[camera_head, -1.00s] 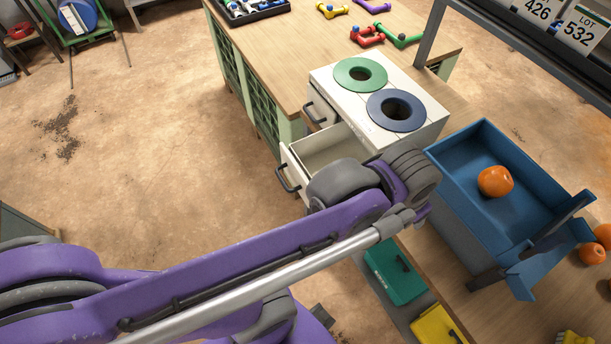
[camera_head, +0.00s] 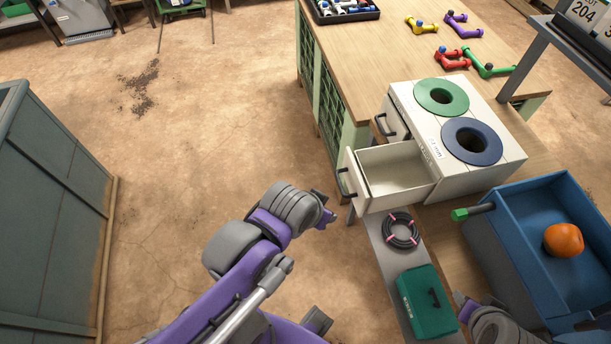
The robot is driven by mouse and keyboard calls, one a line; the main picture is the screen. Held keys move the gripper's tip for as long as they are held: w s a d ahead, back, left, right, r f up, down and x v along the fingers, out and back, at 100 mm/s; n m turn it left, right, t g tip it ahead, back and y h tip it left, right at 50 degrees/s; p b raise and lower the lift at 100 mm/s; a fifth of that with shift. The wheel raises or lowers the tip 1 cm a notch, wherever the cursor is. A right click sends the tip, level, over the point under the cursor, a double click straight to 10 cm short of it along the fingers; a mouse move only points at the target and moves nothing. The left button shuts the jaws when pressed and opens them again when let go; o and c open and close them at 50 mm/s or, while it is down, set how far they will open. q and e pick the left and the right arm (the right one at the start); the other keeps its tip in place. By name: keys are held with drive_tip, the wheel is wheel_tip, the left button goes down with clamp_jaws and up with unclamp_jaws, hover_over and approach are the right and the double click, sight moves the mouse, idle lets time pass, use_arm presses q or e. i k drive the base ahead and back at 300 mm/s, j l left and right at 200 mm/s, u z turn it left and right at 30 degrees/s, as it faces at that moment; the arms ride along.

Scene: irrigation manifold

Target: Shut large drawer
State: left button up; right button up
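The white cabinet (camera_head: 482,178) stands on the wooden bench, with a green ring and a dark blue ring on top. Its large drawer (camera_head: 402,198) is pulled well out toward the left, and its inside looks empty. The drawer's dark handle (camera_head: 345,183) is on the front panel. My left gripper (camera_head: 328,208) is below and left of that handle, over the floor and apart from the drawer; its finger opening is not clear. My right gripper (camera_head: 466,306) shows partly at the bottom right beside the blue bin; its fingers are not clear.
A smaller drawer with a handle (camera_head: 384,126) is behind the large one. A blue bin (camera_head: 520,205) holding an orange fruit (camera_head: 564,240) stands right. A black coil (camera_head: 401,231) and green box (camera_head: 426,302) lie below the drawer. Floor left of the drawer is clear.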

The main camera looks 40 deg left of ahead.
sight(384, 177)
drive_tip(key=j+u, duration=0.15)
drive_tip(key=u, duration=0.9)
drive_tip(key=i+z, duration=0.15)
drive_tip(key=z, duration=0.45)
drive_tip(key=k+l, duration=0.35)
drive_tip(key=k, duration=0.15)
